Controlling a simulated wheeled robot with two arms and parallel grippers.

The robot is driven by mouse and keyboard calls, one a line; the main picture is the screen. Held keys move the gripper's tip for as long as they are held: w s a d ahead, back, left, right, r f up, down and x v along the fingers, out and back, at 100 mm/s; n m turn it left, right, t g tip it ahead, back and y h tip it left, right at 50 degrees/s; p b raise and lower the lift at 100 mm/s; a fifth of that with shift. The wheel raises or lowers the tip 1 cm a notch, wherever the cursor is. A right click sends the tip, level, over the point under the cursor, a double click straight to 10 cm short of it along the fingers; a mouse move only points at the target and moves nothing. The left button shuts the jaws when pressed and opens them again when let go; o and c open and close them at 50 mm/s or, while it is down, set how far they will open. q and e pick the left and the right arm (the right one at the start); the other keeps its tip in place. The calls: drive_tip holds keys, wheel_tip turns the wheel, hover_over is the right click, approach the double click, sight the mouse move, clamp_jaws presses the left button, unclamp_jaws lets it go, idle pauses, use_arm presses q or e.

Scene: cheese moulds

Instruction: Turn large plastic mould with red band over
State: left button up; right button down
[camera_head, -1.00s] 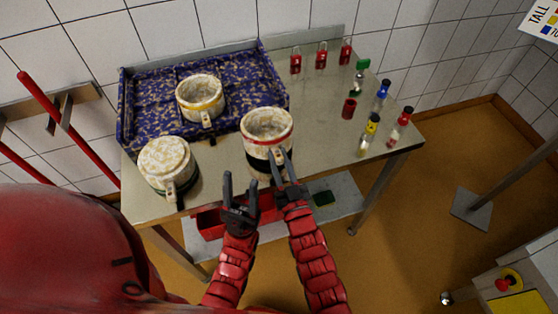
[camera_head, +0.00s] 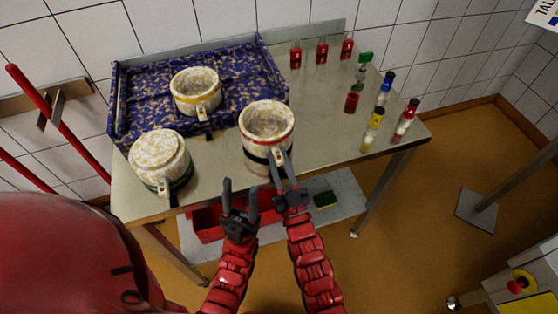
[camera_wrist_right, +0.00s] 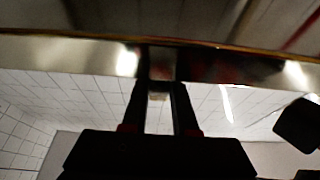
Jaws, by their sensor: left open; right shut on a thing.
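The large mottled cream mould with a red band (camera_head: 267,124) is at the table's front edge in the head view. Its open top faces up, and a dark band runs round its lower part. My right gripper (camera_head: 281,168) is shut on the mould's handle, on the near side. I cannot tell whether the base touches the table. In the right wrist view the fingers (camera_wrist_right: 160,92) close on a small pale piece; the mould's body is not clear there. My left gripper (camera_head: 238,196) is open and empty, left of and below the mould, before the table edge.
A yellow-banded mould (camera_head: 196,92) stands in the blue speckled tray (camera_head: 133,85). A green-banded mould (camera_head: 160,158) stands at the table's front left. The table's middle right (camera_head: 320,120) is clear.

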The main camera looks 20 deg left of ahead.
idle(0.4)
drive_tip(key=c, duration=0.6)
unclamp_jaws()
drive_tip(key=shift+s, duration=0.1)
drive_tip(key=s+d, duration=0.4)
drive_tip(key=s, duration=0.1)
drive_tip(key=shift+s+p, duration=0.35)
idle(0.4)
wheel_tip(320, 180, up, 6)
drive_tip(key=p, duration=0.2)
idle(0.3)
